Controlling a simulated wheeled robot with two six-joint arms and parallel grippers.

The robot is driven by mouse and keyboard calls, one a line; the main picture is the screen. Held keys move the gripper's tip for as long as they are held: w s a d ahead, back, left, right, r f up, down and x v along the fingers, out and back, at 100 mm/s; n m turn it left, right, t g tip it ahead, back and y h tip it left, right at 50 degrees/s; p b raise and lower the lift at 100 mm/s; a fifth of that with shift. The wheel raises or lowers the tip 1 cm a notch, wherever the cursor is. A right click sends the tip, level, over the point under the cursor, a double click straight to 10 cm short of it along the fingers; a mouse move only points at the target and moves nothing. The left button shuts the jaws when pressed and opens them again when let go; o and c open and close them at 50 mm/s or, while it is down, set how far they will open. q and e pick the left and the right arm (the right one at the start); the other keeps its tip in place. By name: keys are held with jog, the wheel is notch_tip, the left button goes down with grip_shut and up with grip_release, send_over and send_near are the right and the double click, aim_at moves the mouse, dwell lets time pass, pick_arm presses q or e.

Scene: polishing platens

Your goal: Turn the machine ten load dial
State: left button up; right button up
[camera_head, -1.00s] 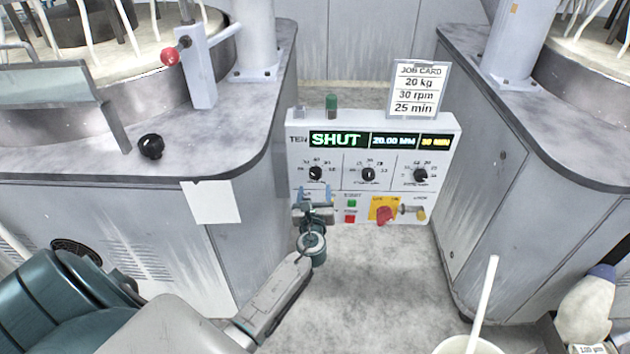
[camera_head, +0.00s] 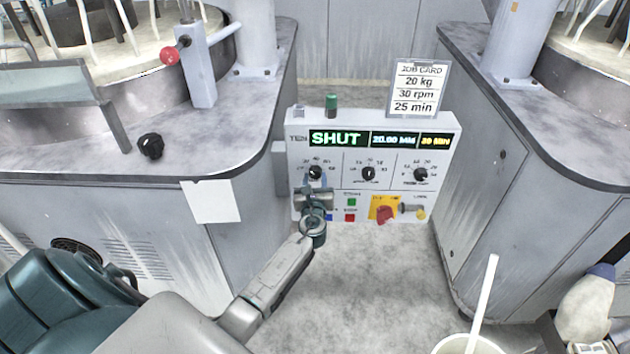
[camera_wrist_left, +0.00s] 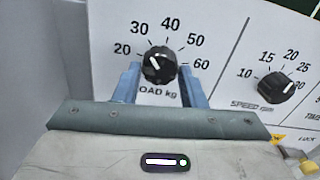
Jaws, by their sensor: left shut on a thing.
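The machine ten control box (camera_head: 375,185) is pale grey with three black dials. The load dial (camera_head: 316,172) is the leftmost. In the left wrist view this black ribbed knob (camera_wrist_left: 160,65) has its white mark pointing up and left, between 20 and 30 on the printed scale. My left gripper (camera_head: 315,182) reaches up to it from below. In the left wrist view its blue fingers (camera_wrist_left: 160,84) stand on either side of the knob, shut on it. My right gripper is not in view.
The display (camera_head: 365,140) reads SHUT. A job card (camera_head: 417,88) above says 20 kg, 30 rpm, 25 min. The speed dial (camera_head: 368,174), a third dial (camera_head: 420,174), push buttons and a red switch (camera_head: 384,214) are close by. Grey cabinets flank the box.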

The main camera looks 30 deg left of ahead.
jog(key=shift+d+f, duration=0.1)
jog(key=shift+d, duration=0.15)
pick_arm(q)
jog(key=shift+f+n, duration=0.1)
jog(key=shift+n, duration=0.2)
jog(key=shift+f+n+b, duration=0.1)
jog(key=shift+n+b, duration=0.7)
jog(key=shift+b, duration=0.15)
jog(key=n+b, duration=0.3)
jog(key=n, duration=0.2)
jog(key=shift+n+b, duration=0.4)
jog(key=shift+n, duration=0.1)
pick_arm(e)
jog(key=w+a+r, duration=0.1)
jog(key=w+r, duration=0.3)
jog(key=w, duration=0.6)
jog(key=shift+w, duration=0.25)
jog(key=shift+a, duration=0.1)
pick_arm(q)
jog(key=o, duration=1)
jog(key=shift+r, duration=0.2)
